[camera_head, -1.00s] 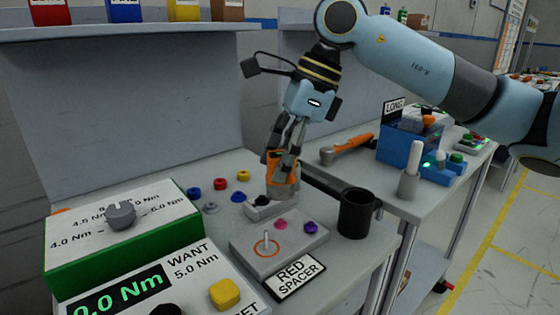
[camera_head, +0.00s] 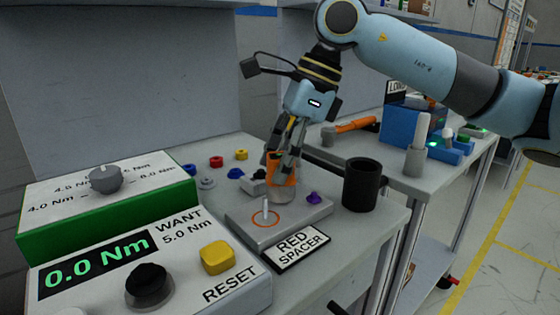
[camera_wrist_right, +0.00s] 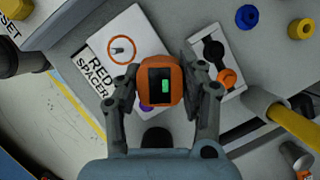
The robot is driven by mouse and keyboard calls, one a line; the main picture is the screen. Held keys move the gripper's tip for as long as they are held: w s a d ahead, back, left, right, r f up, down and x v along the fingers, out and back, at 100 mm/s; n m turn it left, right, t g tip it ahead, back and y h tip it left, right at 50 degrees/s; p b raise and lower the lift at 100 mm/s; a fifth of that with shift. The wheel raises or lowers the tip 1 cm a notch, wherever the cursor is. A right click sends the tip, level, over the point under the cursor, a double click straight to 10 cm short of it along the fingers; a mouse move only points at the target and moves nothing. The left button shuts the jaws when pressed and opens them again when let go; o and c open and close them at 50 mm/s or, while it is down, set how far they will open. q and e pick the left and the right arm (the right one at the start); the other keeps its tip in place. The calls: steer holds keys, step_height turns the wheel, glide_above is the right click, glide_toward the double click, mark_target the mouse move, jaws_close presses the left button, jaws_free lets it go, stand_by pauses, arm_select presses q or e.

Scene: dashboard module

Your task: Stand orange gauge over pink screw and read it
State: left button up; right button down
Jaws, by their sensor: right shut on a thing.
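My right gripper (camera_head: 283,160) is shut on the orange gauge (camera_head: 282,172), which is upright with a pale lower part. In the wrist view the gauge (camera_wrist_right: 160,82) sits between the fingers of my right gripper (camera_wrist_right: 162,92), and its dark screen shows a small green patch. The gauge is over or just behind the grey plate (camera_head: 290,222); I cannot tell if it touches it. The pink screw is hidden, apparently by the gauge. The plate carries a purple screw (camera_head: 313,198) and a pin (camera_head: 266,208) inside an orange ring. My left gripper is not in view.
A black cup (camera_head: 361,185) stands right of the plate, close to the gauge. A "RED SPACER" sign (camera_head: 298,250) is in front. The torque display box (camera_head: 140,265) is at front left. Small coloured rings (camera_head: 216,161) lie behind the plate.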

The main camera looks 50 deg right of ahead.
steer(key=shift+b, duration=0.3)
stand_by(0.7)
steer(key=shift+f, duration=0.2)
stand_by(0.5)
steer(key=c, duration=0.7)
jaws_free()
